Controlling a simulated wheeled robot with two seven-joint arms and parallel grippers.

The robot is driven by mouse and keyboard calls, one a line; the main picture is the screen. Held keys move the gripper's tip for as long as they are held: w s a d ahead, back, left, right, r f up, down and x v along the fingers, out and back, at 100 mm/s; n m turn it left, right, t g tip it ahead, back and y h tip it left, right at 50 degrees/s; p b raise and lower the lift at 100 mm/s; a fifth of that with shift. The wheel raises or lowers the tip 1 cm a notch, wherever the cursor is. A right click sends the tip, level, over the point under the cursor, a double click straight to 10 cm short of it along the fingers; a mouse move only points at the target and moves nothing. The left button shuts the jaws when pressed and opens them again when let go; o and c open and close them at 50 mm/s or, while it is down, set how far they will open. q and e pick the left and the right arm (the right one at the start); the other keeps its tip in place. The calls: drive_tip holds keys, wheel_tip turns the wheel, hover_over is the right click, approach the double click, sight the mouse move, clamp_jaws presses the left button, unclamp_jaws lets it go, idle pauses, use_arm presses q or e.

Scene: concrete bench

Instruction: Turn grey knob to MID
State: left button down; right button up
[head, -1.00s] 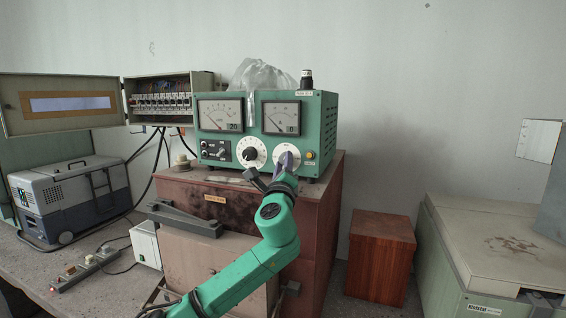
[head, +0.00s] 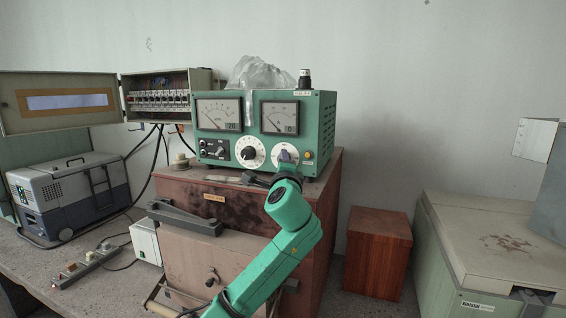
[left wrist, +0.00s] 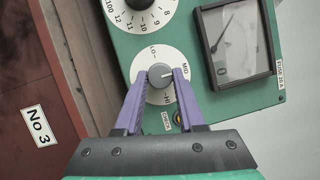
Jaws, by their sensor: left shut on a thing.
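The grey knob (left wrist: 161,75) sits at the centre of a white dial (left wrist: 152,95) marked LO, MID and HI in the left wrist view. Its white pointer mark points to the right, at or very near the MID label. My left gripper (left wrist: 160,78) has its two purple fingers on either side of the knob, shut on it. In the head view the left gripper (head: 286,157) reaches the lower right dial of the green instrument box (head: 324,125) and largely hides the knob. My right gripper is not in view.
A second white dial with a black knob (head: 250,153) is just left of the grey knob's dial. Two meters sit above. The box stands on a reddish-brown cabinet (head: 322,205). A plastic bag (head: 262,75) and a black-capped part (head: 305,79) are on top.

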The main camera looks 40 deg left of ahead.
use_arm(q)
drive_tip(key=shift+r, duration=0.15)
drive_tip(key=c, duration=0.5)
unclamp_jaws()
drive_tip(key=shift+a, duration=0.1)
drive_tip(key=shift+s+d+f+b, duration=0.3)
drive_tip(key=shift+s+d+b, duration=0.05)
drive_tip(key=shift+d, duration=0.05)
drive_tip(key=b+v, duration=0.5)
drive_tip(key=v, duration=0.8)
drive_tip(key=shift+s, duration=0.25)
drive_tip(key=shift+d, duration=0.1)
